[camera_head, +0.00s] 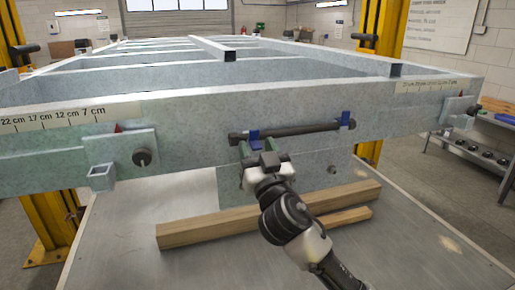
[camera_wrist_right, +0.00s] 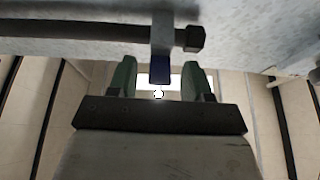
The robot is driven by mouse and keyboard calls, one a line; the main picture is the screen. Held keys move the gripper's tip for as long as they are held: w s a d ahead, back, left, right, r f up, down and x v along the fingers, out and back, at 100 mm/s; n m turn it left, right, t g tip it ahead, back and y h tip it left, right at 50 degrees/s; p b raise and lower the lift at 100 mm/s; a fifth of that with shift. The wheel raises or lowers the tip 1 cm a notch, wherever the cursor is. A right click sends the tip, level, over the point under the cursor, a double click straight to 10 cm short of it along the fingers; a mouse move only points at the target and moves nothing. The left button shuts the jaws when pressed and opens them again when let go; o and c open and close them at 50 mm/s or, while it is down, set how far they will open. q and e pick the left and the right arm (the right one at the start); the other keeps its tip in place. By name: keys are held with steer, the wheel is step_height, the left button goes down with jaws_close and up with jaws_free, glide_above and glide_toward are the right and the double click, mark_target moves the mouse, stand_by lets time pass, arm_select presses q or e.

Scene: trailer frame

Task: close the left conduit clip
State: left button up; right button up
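A dark conduit (camera_head: 300,130) runs along the front beam of the trailer frame. The left conduit clip (camera_head: 254,136) is blue and sits near the conduit's left end; whether it is open is too small to tell. The right clip (camera_head: 346,117), also blue, is near the other end. My right gripper (camera_head: 259,150) is just below the left clip. In the wrist view, the blue tab of the left clip (camera_wrist_right: 160,70) lies between the green fingers of my right gripper (camera_wrist_right: 160,78), with gaps on both sides. The gripper is open and holds nothing. My left gripper is out of view.
The grey trailer frame (camera_head: 190,112) fills the upper middle. A bracket with a dark knob (camera_head: 142,157) sticks out at left and another knob (camera_head: 472,108) at right. Wooden beams (camera_head: 195,232) lie on the grey table (camera_head: 130,262) below. A shelf (camera_head: 470,150) stands at right.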

jaws_close()
steer(key=c, duration=0.9)
jaws_free()
